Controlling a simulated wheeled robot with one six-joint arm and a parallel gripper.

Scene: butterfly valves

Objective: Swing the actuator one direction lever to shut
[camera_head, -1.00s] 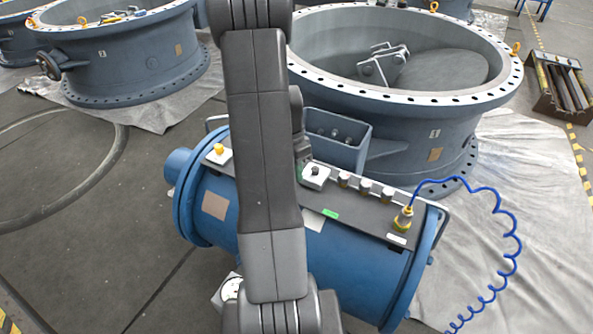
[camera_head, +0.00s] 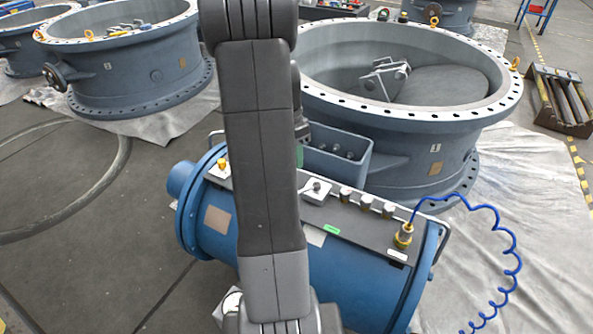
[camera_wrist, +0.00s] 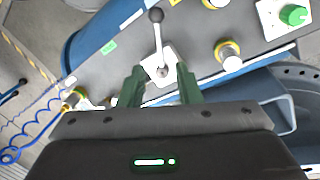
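The blue actuator (camera_head: 350,280) lies as a cylinder in the middle of the head view, with a grey panel (camera_head: 350,225) on top. Its lever, on a white square plate (camera_head: 317,190), stands on that panel. In the wrist view the lever (camera_wrist: 158,40) is a thin metal rod with a dark ball end, rising from a pivot on the white plate (camera_wrist: 150,57). My gripper (camera_wrist: 160,68) is open, its two green fingers apart on either side of the lever's base. I cannot tell whether they touch it. In the head view my arm hides most of the gripper.
Yellow-ringed fittings (camera_wrist: 228,54) and a green knob (camera_wrist: 293,15) stand along the panel. A blue coiled hose (camera_head: 513,240) hangs at the right end.

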